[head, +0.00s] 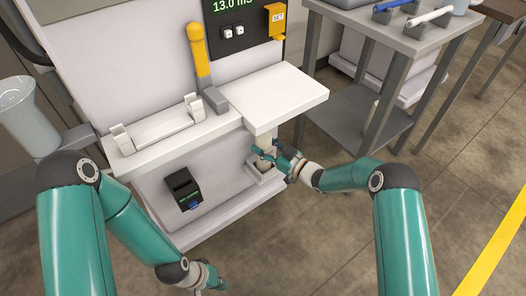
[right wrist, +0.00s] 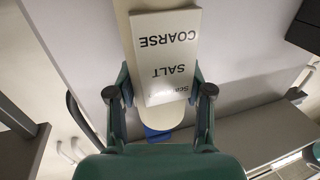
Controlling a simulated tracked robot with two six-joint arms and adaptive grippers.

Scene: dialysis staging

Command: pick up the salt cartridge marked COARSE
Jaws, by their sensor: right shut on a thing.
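The salt cartridge (right wrist: 166,55) is pale, with a white label reading COARSE and SALT upside down in the right wrist view; a smaller last line is partly unreadable. My right gripper (right wrist: 160,88) has a finger on each side of it and is shut on it. In the head view the right gripper (head: 268,153) is below the white shelf, and the cartridge (head: 264,140) shows only partly there. My left gripper (head: 214,280) is low near the floor at the bottom, empty as far as it shows; its fingers are too small to judge.
The white shelf (head: 275,92) juts out just above the right gripper. A small pale holder (head: 262,170) sits below it. A black device (head: 184,187) is on the machine's front. A yellow-handled lever (head: 199,50) stands above. A grey cart (head: 372,45) is at right; open floor lies in front.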

